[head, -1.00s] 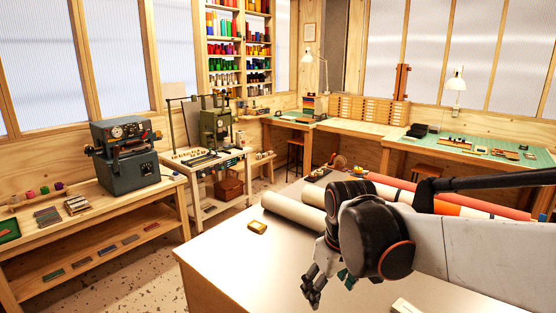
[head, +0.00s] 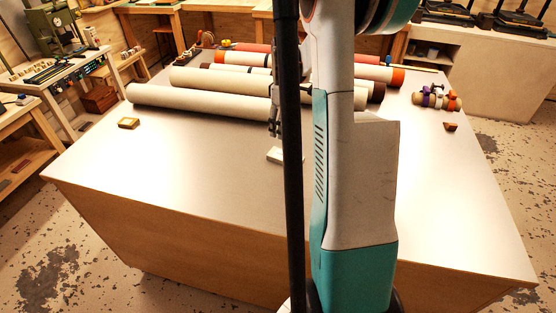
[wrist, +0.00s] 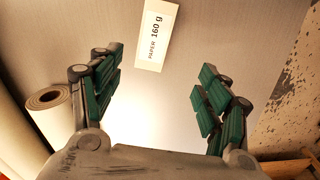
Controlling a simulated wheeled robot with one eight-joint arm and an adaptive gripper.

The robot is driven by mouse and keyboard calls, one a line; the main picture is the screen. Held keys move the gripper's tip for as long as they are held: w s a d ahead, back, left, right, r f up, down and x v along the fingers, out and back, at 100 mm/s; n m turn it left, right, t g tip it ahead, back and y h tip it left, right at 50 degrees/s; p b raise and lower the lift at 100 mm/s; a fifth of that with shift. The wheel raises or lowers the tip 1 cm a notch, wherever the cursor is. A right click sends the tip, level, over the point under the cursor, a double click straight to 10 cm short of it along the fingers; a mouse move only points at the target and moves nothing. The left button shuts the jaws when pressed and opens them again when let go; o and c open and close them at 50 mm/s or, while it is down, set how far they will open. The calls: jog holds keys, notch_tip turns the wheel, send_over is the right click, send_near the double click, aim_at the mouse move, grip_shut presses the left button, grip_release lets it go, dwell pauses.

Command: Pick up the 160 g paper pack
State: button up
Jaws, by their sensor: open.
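The 160 g paper pack (wrist: 156,35) is a flat white block lying on the pale table. In the head view the pack (head: 277,155) is partly hidden by my arm. My gripper (wrist: 157,88) is open and empty, its green-padded fingers spread wide. The pack lies beyond the fingertips in the wrist view, roughly in line with the gap between them. In the head view only part of my gripper (head: 274,124) shows, just above the pack, beside the rolls.
Long cream rolls (head: 200,97) lie behind the pack, with red and orange rolls (head: 377,73) farther back. A small yellow block (head: 128,123) sits at the left and a brown wedge (head: 450,127) at the right. The table's front (head: 180,190) is clear.

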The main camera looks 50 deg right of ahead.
jog(key=b, duration=0.2)
send_over(285, 156)
jog(key=f, duration=0.9)
jog(key=shift+s+a, duration=0.15)
jog(key=shift+s, duration=0.05)
jog(key=shift+w+d+f+b, duration=0.1)
jog(key=shift+f+b, duration=0.2)
jog(key=shift+f, duration=1)
jog(key=shift+w+d+f+b, duration=0.1)
jog(key=shift+f+b, duration=0.15)
jog(key=shift+f, duration=1.05)
jog(key=c, duration=1.2)
